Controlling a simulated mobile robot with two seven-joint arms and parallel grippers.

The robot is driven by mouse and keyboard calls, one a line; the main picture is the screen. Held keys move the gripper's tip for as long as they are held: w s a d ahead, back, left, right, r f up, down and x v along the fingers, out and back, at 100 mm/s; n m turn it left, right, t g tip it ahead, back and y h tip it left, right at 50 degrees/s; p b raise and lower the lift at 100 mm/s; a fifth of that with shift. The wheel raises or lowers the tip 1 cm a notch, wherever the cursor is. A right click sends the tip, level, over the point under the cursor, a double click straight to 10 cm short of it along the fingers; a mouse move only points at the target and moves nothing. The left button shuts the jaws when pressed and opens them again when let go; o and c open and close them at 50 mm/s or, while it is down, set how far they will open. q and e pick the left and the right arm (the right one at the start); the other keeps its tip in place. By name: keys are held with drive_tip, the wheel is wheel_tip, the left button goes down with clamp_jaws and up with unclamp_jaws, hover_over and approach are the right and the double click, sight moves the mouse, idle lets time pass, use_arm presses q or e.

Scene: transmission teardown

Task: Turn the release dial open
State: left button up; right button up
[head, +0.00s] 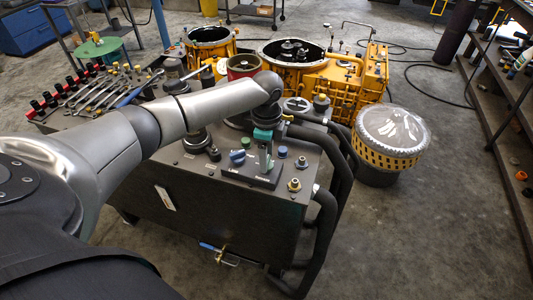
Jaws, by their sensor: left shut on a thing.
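A small dark control panel (236,174) with lettering along its front edge sits on top of the dark grey cabinet (230,205). A blue knob (237,157) stands on the left of the panel. My left gripper (266,156) reaches down over the right part of the panel. It is shut on a green dial there, which I take as the release dial. The gripper hides most of that dial, so its angle cannot be read. My right gripper is out of view.
Brass fittings (294,184) and a blue cap (301,162) stand right of the panel. Thick black hoses (323,235) run down the cabinet's right side. A rack of wrenches (97,94) lies behind my arm. Yellow housings (345,75) and a yellow drum (386,155) stand beyond.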

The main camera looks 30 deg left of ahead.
use_arm(q)
drive_tip(key=n+p, duration=0.5)
drive_tip(key=p, duration=0.2)
drive_tip(key=shift+d+r+n, duration=0.1)
drive_tip(key=shift+r+n, duration=0.15)
drive_tip(key=shift+n, duration=0.15)
drive_tip(key=n+p, duration=0.2)
drive_tip(key=n, duration=0.1)
drive_tip(key=shift+f+p, duration=0.1)
drive_tip(key=shift+p, duration=0.3)
drive_tip(key=shift+n+p, duration=1.05)
drive_tip(key=shift+n, duration=1.15)
drive_tip(key=shift+f, duration=0.1)
drive_tip(key=o, duration=1.4)
drive_tip(key=shift+c, duration=0.2)
